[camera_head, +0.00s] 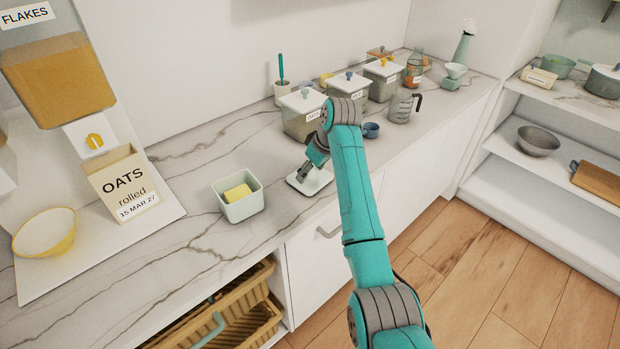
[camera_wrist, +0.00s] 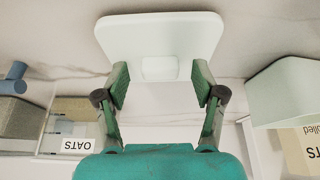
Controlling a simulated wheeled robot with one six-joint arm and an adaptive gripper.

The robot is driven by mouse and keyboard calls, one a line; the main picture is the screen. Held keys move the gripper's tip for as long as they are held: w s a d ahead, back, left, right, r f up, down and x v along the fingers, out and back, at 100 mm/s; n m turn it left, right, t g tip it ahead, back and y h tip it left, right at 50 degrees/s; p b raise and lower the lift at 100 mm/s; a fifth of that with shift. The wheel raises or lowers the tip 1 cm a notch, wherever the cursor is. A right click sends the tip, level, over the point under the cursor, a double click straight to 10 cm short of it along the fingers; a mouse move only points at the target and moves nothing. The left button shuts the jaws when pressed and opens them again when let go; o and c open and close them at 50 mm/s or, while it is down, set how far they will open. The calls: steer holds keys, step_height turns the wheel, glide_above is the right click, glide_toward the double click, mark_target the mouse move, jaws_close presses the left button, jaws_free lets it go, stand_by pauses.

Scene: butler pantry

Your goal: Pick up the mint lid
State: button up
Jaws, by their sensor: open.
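The mint lid (camera_head: 318,184) is a pale, rounded-corner plate lying on the marble counter near its front edge. In the wrist view the lid (camera_wrist: 160,30) fills the top middle, with a small pale block-shaped knob (camera_wrist: 160,68) on it. My gripper (camera_head: 304,173) is over the lid, partly hiding it in the head view. In the wrist view my gripper (camera_wrist: 161,82) is open, one finger on each side of the knob, with clear gaps. I cannot tell how high the fingertips are above the lid.
A mint dish (camera_head: 240,211) with a yellow block (camera_head: 237,193) stands left of the lid. Lidded containers (camera_head: 299,123), a blue cup (camera_head: 371,130) and a measuring jug (camera_head: 399,108) stand behind and right. An oats box (camera_head: 122,185) and yellow bowl (camera_head: 45,236) are far left.

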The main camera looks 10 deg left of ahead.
jaws_close()
